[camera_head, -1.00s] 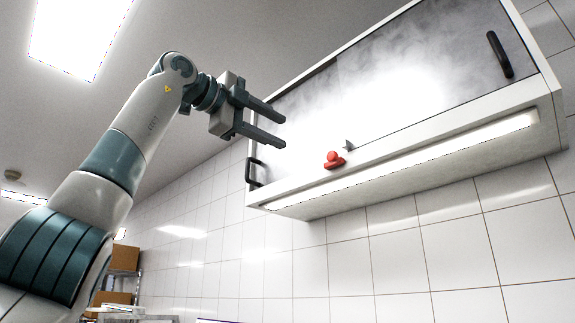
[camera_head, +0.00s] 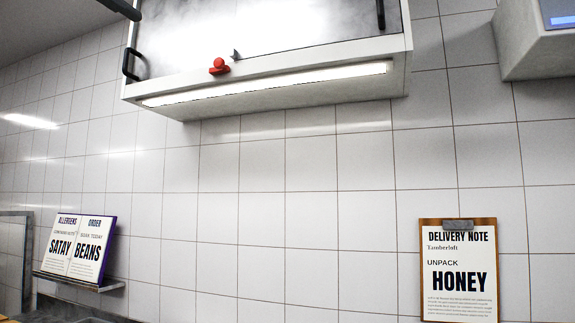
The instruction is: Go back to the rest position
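Only the tip of one dark finger of my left gripper (camera_head: 121,9) shows at the top left edge in the head view, left of the wall cabinet (camera_head: 262,85). The rest of this gripper is out of frame, so its opening cannot be seen. My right gripper is not in view. The cabinet has grey cloudy doors with black handles, and its doors look shut. A small red knob-like object (camera_head: 219,66) sits at its lower front edge.
A clipboard (camera_head: 458,270) on the tiled wall reads "Delivery note, Tamberloft, unpack honey". An open booklet (camera_head: 77,247) on a small shelf (camera_head: 80,281) reads "Satay" and "Beans". A pale box-shaped unit (camera_head: 537,45) with a blue screen is at the top right.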

